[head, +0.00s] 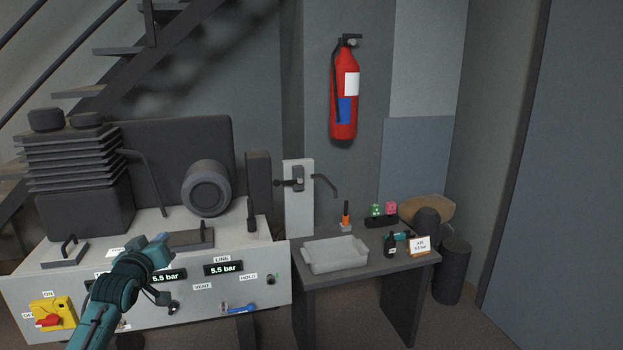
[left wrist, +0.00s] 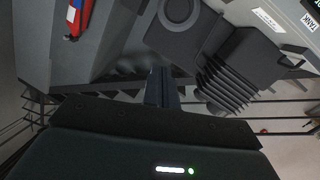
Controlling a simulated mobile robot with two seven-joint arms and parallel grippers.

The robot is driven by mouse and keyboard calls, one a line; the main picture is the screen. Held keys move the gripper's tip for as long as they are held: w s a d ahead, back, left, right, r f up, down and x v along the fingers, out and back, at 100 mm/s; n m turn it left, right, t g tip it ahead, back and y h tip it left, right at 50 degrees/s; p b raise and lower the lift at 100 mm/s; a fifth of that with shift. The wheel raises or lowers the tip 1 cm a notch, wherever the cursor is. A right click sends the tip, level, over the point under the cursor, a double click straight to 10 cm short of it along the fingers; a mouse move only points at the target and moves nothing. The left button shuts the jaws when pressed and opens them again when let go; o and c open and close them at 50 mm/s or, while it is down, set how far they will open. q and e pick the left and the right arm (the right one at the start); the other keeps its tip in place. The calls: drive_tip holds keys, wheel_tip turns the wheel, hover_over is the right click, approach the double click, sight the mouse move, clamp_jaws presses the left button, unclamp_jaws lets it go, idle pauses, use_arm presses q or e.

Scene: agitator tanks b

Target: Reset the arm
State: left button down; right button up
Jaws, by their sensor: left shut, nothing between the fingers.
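My left arm comes in from the lower left of the head view, teal with a dark wrist. My left gripper (head: 160,250) is raised in front of the grey compressor panel and covers part of it. Its fingers are shut with nothing between them. In the left wrist view the closed fingers (left wrist: 160,85) point away into open space, and the room appears turned over. My right gripper is not in view.
The compressor bench (head: 260,294) has gauges, a yellow switch (head: 52,312) and a blue lever (head: 239,309). A red extinguisher (head: 344,95) hangs behind.

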use_arm(q)
drive_tip(key=s+d+f+m+g+h+b, duration=0.1)
drive_tip(key=s+d+f+m, duration=0.3)
drive_tip(key=s+f, duration=0.3)
drive_tip(key=s+d+f+m+g, duration=0.1)
drive_tip(key=s+d+f+m, duration=0.3)
drive_tip(key=f, duration=0.4)
drive_tip(key=s+d+f+g+h, duration=0.1)
drive_tip(key=s+d+f, duration=0.2)
drive_tip(key=s, duration=0.6)
drive_tip(key=s+d+f+g+h, duration=0.1)
drive_tip(key=s+d+f, duration=0.3)
drive_tip(key=s, duration=0.6)
drive_tip(key=s+d+f+g+h, duration=0.1)
drive_tip(key=s+d+f, duration=0.3)
drive_tip(key=s, duration=0.5)
drive_tip(key=shift+s+d+n+g, duration=0.4)
drive_tip(key=shift+d+g, duration=0.15)
drive_tip(key=shift+g, duration=0.15)
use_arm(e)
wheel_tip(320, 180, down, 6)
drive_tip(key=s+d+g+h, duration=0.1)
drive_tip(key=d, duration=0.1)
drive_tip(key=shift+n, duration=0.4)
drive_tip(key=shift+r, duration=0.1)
